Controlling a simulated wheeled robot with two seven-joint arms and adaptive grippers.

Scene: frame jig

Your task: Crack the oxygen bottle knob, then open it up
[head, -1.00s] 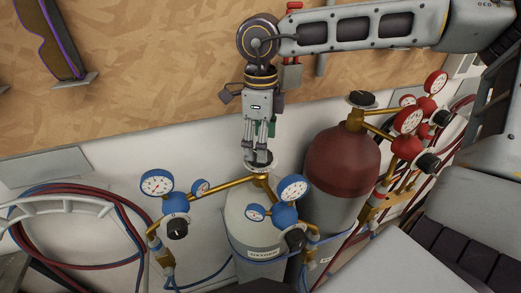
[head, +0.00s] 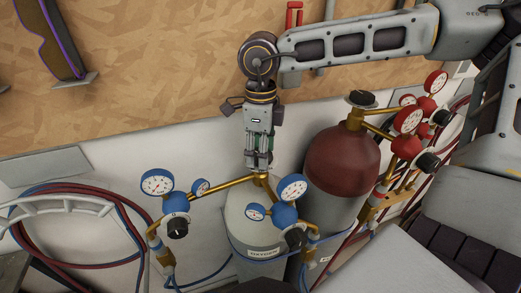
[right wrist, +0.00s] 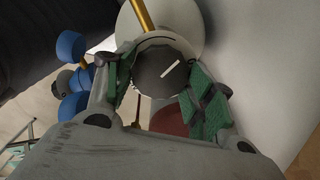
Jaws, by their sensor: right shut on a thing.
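The oxygen bottle (head: 255,236) is a grey cylinder with a label, standing against the wall, with brass pipes and blue gauges at its top. Its knob (right wrist: 163,70) is dark and round with a white pointer line, seen in the right wrist view. My right gripper (head: 259,163) reaches down from above onto the bottle's top and hides the knob in the head view. In the right wrist view its green-padded fingers (right wrist: 168,92) sit on either side of the knob, shut on it. My left gripper is not in view.
A red-topped bottle (head: 342,160) with red gauges (head: 408,120) stands close on the right. Blue gauges (head: 157,183) flank the oxygen bottle. Coiled red and blue hoses (head: 85,190) hang at left. A wooden board (head: 150,70) covers the wall behind.

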